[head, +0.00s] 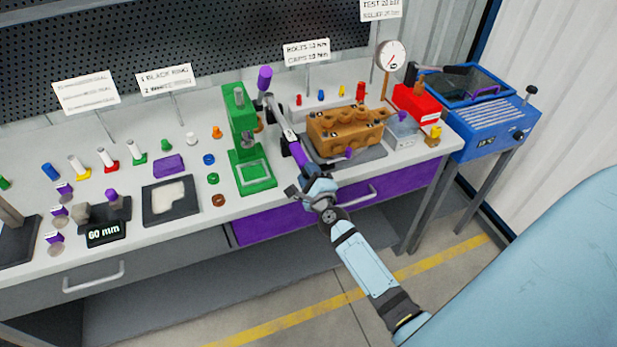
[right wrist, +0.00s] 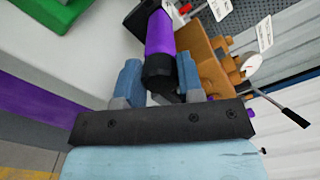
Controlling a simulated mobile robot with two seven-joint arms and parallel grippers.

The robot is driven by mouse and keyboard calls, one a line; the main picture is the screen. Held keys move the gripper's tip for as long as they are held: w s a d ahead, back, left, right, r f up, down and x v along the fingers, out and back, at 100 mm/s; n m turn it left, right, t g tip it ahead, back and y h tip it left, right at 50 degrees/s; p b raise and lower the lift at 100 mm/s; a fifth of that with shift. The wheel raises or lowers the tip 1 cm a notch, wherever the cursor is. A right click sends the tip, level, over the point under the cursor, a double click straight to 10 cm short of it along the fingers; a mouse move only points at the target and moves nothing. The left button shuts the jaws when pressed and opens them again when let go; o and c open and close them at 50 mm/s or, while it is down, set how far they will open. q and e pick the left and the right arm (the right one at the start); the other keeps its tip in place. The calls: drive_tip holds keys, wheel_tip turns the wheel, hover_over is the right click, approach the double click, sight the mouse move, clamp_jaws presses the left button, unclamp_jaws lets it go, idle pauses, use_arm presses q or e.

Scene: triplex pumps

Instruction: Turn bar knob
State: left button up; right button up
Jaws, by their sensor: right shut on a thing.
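A long bar tool (head: 287,128) with a silver shaft and a purple grip stands out over the front of the bench, between the green press and the orange block. In the right wrist view its purple grip (right wrist: 160,35) ends in a black knob (right wrist: 159,72). My right gripper (head: 316,186) is at this near end, above the bench's front edge. In the right wrist view its two blue-grey fingers (right wrist: 159,90) stand on either side of the black knob, shut on it. The fingertips' contact is partly hidden. My left gripper is not in view.
The green press (head: 252,172) stands just left of the bar. The orange block (head: 345,130) sits on a dark plate to its right. A gauge (head: 391,56), a red box (head: 416,102) and a blue machine (head: 492,122) are further right. Small parts cover the left bench.

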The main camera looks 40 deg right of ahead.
drive_tip(key=m+b, duration=0.1)
drive_tip(key=m, duration=0.4)
idle(0.5)
drive_tip(key=o, duration=0.9)
